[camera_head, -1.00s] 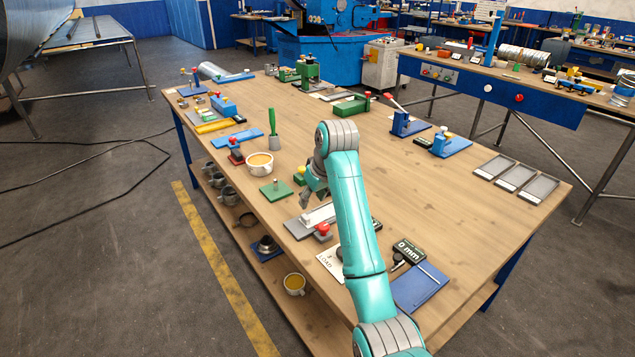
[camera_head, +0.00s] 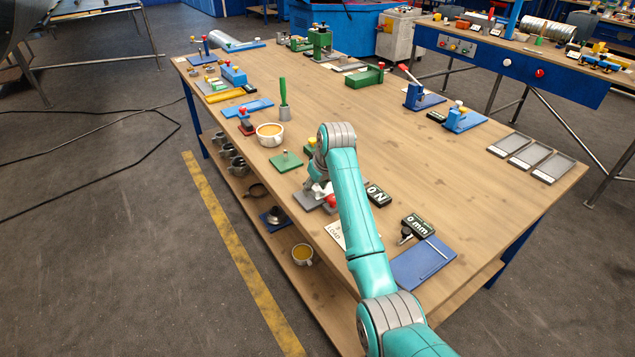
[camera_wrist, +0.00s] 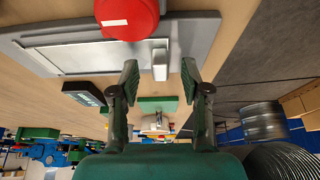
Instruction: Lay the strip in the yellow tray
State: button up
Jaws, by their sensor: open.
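My gripper (camera_head: 316,188) is open at the grey plate (camera_head: 308,203) on the near left table edge; it also shows in the wrist view (camera_wrist: 158,78). Between and just beyond its fingertips is the end of a pale metal piece (camera_wrist: 160,62) on that plate; I cannot tell whether it is the strip. A red knob (camera_wrist: 127,14) stands beside it. The fingers look apart from the piece. Another thin pale strip (camera_head: 435,248) lies on a blue mat (camera_head: 410,268) at the near right. The yellow tray (camera_head: 226,95) lies at the far left; its inside is too small to judge.
A green plate (camera_head: 287,162), a cup (camera_head: 269,135) and a green-handled tool (camera_head: 283,100) stand between my gripper and the yellow tray. Black displays (camera_head: 377,195) sit to the right. The table's middle is clear. Grey trays (camera_head: 532,158) lie at the right.

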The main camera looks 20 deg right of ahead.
grip_shut()
dwell(0.4)
jog(key=shift+a, duration=0.15)
jog(key=shift+s+a+r, duration=0.1)
jog(key=shift+s+a, duration=0.2)
jog(key=shift+a, duration=0.55)
jog(key=shift+s+a, duration=0.25)
jog(key=shift+a, duration=0.55)
jog(key=shift+s+a+r, duration=0.1)
jog(key=shift+s+a, duration=0.2)
jog(key=shift+a, duration=0.55)
notch_tip(320, 180, up, 7)
